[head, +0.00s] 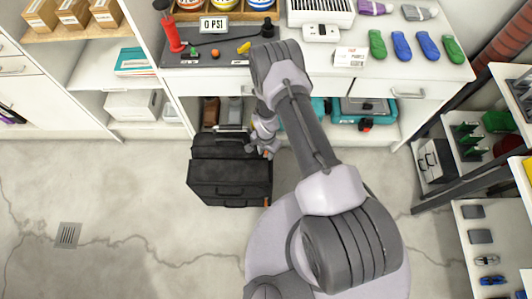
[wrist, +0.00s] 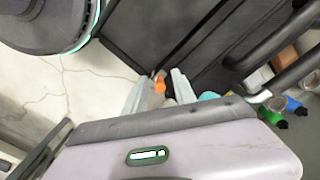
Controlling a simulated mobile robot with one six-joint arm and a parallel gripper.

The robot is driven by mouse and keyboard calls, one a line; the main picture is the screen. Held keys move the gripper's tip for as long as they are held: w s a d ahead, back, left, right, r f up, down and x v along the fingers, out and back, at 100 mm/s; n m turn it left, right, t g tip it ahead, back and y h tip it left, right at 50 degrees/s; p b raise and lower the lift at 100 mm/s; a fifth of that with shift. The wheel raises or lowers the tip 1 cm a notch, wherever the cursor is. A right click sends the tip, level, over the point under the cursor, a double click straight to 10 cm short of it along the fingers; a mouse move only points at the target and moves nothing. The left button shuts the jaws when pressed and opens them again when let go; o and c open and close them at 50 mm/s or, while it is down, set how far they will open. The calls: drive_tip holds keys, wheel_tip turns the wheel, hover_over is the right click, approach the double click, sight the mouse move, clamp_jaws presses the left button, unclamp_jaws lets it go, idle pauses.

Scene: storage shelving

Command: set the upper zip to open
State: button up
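A black bag (head: 230,180) stands on the floor in front of the low shelving in the head view, with a handle on its near side. In the wrist view its dark panels (wrist: 225,45) fill the upper middle, crossed by seams. My gripper (head: 264,150) is at the bag's right side in the head view. In the wrist view its two pale fingers (wrist: 165,82) are apart, pointing at the bag's edge. A small orange piece (wrist: 160,84) shows by the left fingertip; I cannot tell if it is a zip pull or touched.
A workbench (head: 300,60) with tools and bottles stands behind the bag. The floor (head: 110,200) left of the bag is clear.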

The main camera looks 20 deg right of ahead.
drive_tip(key=shift+c, duration=0.2)
clamp_jaws()
idle(1.2)
